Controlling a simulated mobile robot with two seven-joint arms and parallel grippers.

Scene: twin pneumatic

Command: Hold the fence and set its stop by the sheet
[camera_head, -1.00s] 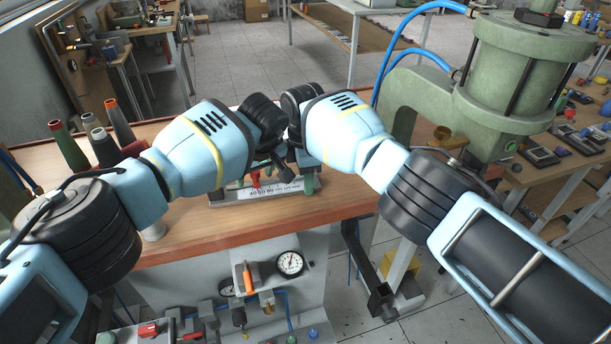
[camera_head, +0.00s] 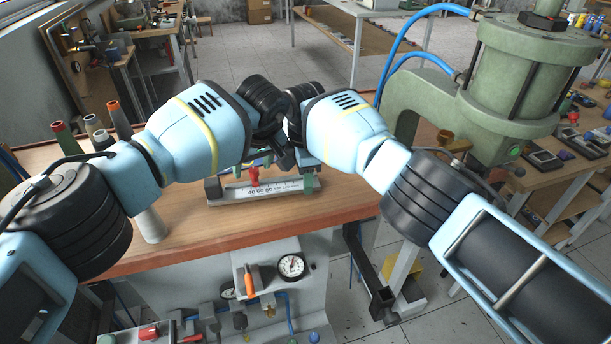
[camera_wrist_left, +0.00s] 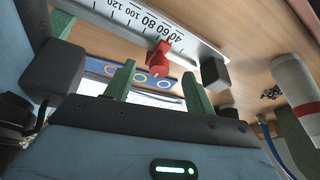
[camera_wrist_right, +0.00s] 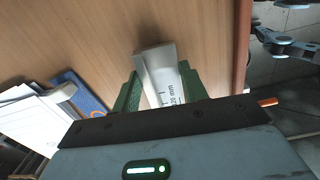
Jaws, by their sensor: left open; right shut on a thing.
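The fence (camera_head: 222,193) is a pale metal bar with a millimetre scale, lying on the wooden bench top. My right gripper (camera_wrist_right: 157,84) is shut on the fence's right end, with its green fingers on either side. The red stop (camera_wrist_left: 160,58) sits on the fence near the 40 to 60 marks; it also shows in the head view (camera_head: 254,177). My left gripper (camera_wrist_left: 158,82) is open, with the stop just beyond and between its fingertips, no grip visible. The sheet (camera_wrist_right: 32,115) is white, beside a blue strip with coloured rings (camera_wrist_left: 150,82). My wrists hide much of it in the head view.
A white cylinder (camera_head: 150,224) stands on the bench left of the fence. Thread cones (camera_head: 95,135) stand at the back left. A green press (camera_head: 525,85) with blue hoses rises at the right. The bench's front edge (camera_head: 250,240) is close to the fence.

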